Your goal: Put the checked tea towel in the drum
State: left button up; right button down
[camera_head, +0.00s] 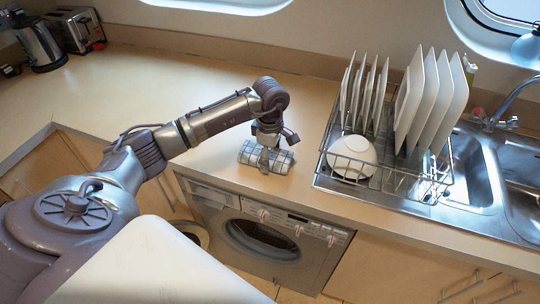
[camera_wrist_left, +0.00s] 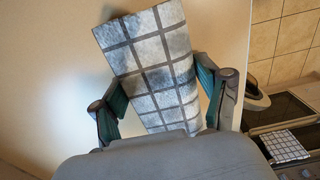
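The checked tea towel (camera_head: 250,156) is a grey-and-white folded bundle on the counter, above the washing machine. In the left wrist view the towel (camera_wrist_left: 150,62) lies between the two fingers. My left gripper (camera_head: 268,158) reaches down over the towel's middle, one finger on each side. The green pads sit at or very near its edges; I cannot tell whether they press on it. My right gripper is not in view.
A wire dish rack (camera_head: 375,183) with several white plates and a white bowl (camera_head: 352,157) stands right of the towel, beside the metal sink (camera_head: 475,175). A toaster and kettle stand far back left. The counter left of the towel is clear.

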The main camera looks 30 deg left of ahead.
pick_arm(q)
jog(key=o, duration=0.4)
jog(key=shift+r, duration=0.15)
notch_tip(320, 180, up, 12)
jog(key=b, duration=0.3)
dwell(0.5)
